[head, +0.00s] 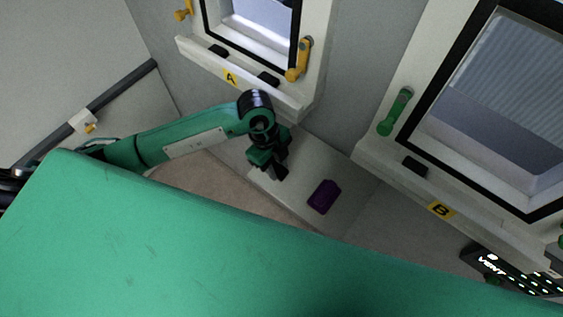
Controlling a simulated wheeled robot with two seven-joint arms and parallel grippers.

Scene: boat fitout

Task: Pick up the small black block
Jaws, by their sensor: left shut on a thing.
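My left gripper (268,168) points down over the light ledge below window A, with its arm coming in from the left. It is shut on a small dark thing, which I take to be the small black block; the fingers hide most of it, and I cannot tell whether it touches the ledge. Other small black blocks are on the window frames: two on the sill of window A (218,51) (268,79) and one on the sill of window B (414,167). My right gripper is not in view.
A purple block (324,196) lies on the ledge (357,190), right of the gripper. Window A has yellow handles (299,61); window B has a green handle (395,112). A lit black panel (515,270) is at lower right. My own green body hides the foreground.

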